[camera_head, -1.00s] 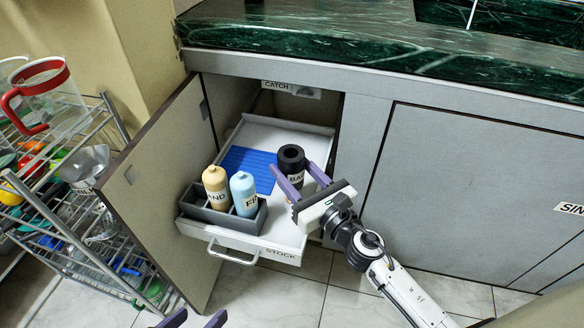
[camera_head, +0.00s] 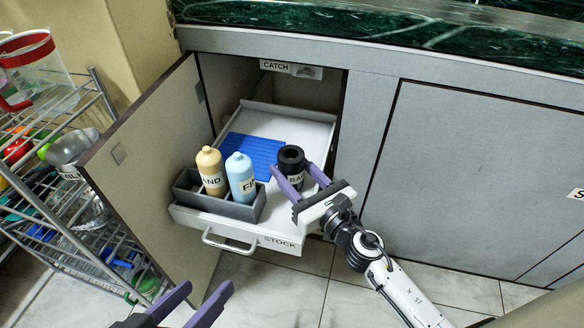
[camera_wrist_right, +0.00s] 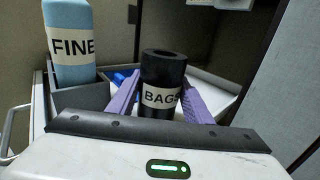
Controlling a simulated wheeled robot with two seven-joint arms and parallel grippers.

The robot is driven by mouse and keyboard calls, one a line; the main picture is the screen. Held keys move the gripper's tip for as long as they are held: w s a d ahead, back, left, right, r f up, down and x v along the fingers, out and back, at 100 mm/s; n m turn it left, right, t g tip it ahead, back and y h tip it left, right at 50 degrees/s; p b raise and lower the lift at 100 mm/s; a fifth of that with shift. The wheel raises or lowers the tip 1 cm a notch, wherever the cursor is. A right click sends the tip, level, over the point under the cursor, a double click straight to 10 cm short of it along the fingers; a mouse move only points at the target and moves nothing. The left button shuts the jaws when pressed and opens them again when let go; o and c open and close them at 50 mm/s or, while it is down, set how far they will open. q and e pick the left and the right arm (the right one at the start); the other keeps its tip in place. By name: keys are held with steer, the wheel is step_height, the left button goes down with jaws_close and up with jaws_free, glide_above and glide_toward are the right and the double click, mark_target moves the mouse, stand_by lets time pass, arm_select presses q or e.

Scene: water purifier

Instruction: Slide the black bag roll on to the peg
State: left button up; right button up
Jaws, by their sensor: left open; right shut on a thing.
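The black bag roll (camera_head: 291,160) stands upright at the right side of the pulled-out white drawer (camera_head: 292,214). In the right wrist view the roll (camera_wrist_right: 163,77) shows a "BAGS" label and a hollow top. My right gripper (camera_head: 291,167) has its purple fingers on either side of the roll and is shut on it. My left gripper (camera_head: 208,286) is open and empty at the bottom of the head view, away from the drawer. I cannot make out the peg in either view.
A dark caddy (camera_head: 227,207) with a tan bottle (camera_head: 211,168) and a blue bottle (camera_head: 241,176) stands at the drawer's front left. A blue mat (camera_head: 250,151) lies behind. The cabinet door (camera_head: 150,185) stands open.

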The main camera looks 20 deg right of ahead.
arm_select(q)
steer(key=shift+r, duration=0.15)
arm_select(e)
steer(key=shift+f, duration=0.1)
steer(key=o, duration=1.2)
steer(key=shift+s, duration=0.15)
